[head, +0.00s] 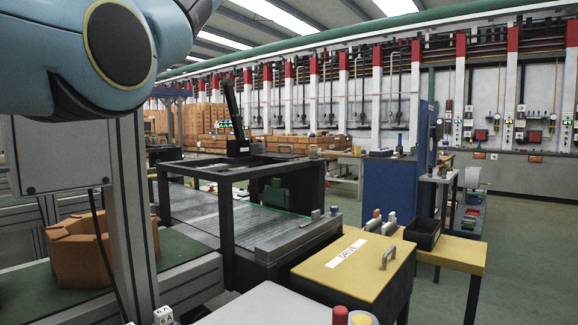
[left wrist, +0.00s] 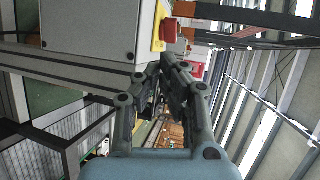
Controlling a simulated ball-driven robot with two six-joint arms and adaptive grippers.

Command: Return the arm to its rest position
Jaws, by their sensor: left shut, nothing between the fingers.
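My left gripper (left wrist: 162,68) shows in the left wrist view, its two dark fingers brought together with nothing between them. It is in the air, close to a grey box (left wrist: 88,28) with a yellow and red part (left wrist: 165,32) on its side. How far apart they are, I cannot tell. In the head view a blue link of my left arm fills the upper left, and the gripper itself is out of the picture. My right gripper is in neither view.
A grey post (head: 128,200) and a grey box (head: 55,150) stand close on the left. Brown blocks (head: 78,255) lie on a green-topped bench. A dark frame (head: 225,215) stands over a conveyor. A yellow-topped cabinet (head: 350,265) is ahead; green floor (head: 525,260) is open at right.

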